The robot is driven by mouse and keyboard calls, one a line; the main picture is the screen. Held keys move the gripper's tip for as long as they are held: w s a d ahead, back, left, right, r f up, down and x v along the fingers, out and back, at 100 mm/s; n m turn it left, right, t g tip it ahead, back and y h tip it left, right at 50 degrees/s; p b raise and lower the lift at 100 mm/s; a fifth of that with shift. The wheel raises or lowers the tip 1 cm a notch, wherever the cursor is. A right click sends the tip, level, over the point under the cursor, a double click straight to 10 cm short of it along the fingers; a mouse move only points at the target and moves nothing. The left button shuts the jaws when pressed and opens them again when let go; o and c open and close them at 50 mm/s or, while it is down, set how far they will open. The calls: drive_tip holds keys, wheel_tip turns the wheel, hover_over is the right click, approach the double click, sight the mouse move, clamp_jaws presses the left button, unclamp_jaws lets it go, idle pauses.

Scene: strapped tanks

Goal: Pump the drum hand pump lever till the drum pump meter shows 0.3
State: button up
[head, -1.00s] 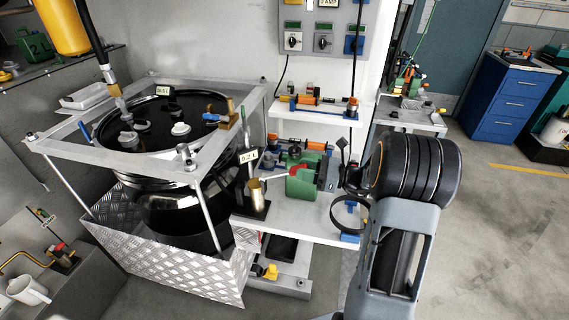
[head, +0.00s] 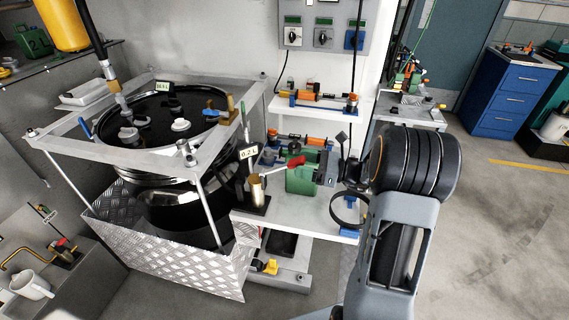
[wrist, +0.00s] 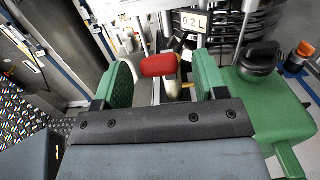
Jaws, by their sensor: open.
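The pump lever is a pale rod with a red handle (head: 296,161), beside the brass-coloured cup (head: 257,190) near the strapped drum (head: 180,205). A meter label (head: 249,152) above the cup reads 0.2 L; it also shows in the wrist view (wrist: 192,21). My gripper (head: 303,176) is over the white table, at the handle. In the wrist view my gripper (wrist: 164,76) is open, with its green fingers on either side of the red handle (wrist: 158,66). Gaps show between handle and fingers. Part of the rod is hidden.
A green body with a black knob (wrist: 258,56) stands close to the right finger in the wrist view. A metal frame (head: 110,150) surrounds the drum. A shelf (head: 312,106) with orange-bodied parts hangs behind the table. The floor at right is open.

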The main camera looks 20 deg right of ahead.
drive_tip(key=p+v, duration=0.1)
drive_tip(key=v, duration=0.6)
idle(0.5)
drive_tip(key=r+v, duration=0.1)
drive_tip(key=v, duration=1.3)
wheel_tip(320, 180, down, 8)
drive_tip(key=s+a+n+g+h, duration=0.2)
drive_tip(key=a+n+g+h, duration=0.1)
drive_tip(key=h, duration=0.1)
drive_tip(key=s+a+r+n+g+h+p, duration=0.1)
drive_tip(key=s+a+r+n+h+p, duration=0.1)
drive_tip(key=a+r+n+h, duration=0.4)
drive_tip(key=s+a+r+n+g+h+p, duration=0.1)
drive_tip(key=s+a+r+n+h+p, duration=0.2)
drive_tip(key=a+n, duration=1.1)
wheel_tip(320, 180, up, 4)
drive_tip(key=s+n+h, duration=0.1)
drive_tip(key=h, duration=0.2)
drive_tip(key=shift+s+a+r, duration=0.15)
drive_tip(key=shift+a+r, duration=0.05)
drive_tip(key=shift+a, duration=0.15)
